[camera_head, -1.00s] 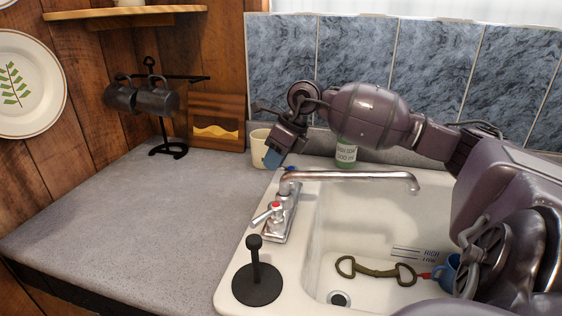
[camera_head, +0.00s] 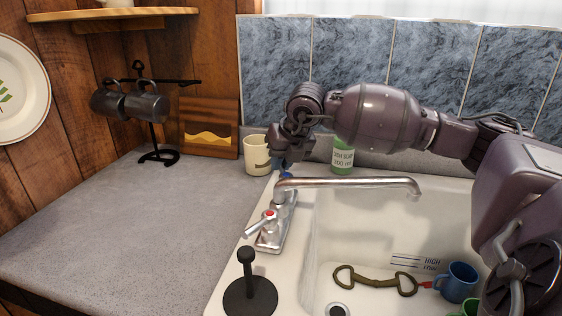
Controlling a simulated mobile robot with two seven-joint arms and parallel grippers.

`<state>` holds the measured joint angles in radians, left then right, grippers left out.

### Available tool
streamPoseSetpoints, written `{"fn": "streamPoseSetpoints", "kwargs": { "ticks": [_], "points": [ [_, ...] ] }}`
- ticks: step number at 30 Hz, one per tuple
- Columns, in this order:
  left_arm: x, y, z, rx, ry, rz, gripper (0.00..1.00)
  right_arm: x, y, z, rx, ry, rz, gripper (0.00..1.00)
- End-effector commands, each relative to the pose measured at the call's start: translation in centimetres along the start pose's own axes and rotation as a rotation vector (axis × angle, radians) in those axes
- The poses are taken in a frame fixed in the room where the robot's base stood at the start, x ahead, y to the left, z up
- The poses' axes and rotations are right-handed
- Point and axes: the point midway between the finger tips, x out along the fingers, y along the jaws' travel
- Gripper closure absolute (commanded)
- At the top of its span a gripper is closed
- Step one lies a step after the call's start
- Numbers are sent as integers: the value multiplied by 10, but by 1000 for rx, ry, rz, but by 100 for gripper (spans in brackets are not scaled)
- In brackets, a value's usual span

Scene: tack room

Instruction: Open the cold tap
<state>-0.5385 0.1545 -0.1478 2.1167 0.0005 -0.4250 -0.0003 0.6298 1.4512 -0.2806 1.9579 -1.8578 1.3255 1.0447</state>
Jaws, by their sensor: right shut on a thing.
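The chrome tap (camera_head: 345,183) stands on the left rim of the white sink, its spout reaching right over the basin. The red-marked handle (camera_head: 262,222) is at the near end of its base. The blue-marked cold handle (camera_head: 286,175) is at the far end, mostly hidden behind the spout and my gripper. My right gripper (camera_head: 282,163) comes down at the cold handle from behind the tap and is shut on it, though the fingertips are small and partly hidden. My left gripper is not in view.
A cream mug (camera_head: 257,155) and a green soap bottle (camera_head: 342,156) stand close to my right gripper. A black stand (camera_head: 250,293) is on the near rim. A bit (camera_head: 375,281) and a blue mug (camera_head: 458,282) lie in the sink (camera_head: 330,235).

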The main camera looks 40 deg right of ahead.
Motion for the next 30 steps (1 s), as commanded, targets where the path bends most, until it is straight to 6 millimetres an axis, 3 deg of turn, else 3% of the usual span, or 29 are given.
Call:
{"fn": "streamPoseSetpoints", "kwargs": {
  "ticks": [11, 26, 27, 30],
  "points": [
    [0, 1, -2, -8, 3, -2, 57, -2, -6, -1, 133, -27, -56, 100],
    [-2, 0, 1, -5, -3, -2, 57, -2, -7, -1, 151, -29, -62, 100],
    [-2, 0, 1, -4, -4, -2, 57, -2, -7, -1, 150, -29, -62, 84],
    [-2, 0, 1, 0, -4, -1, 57, -2, -7, -1, 150, -29, -62, 69]
  ]
}}
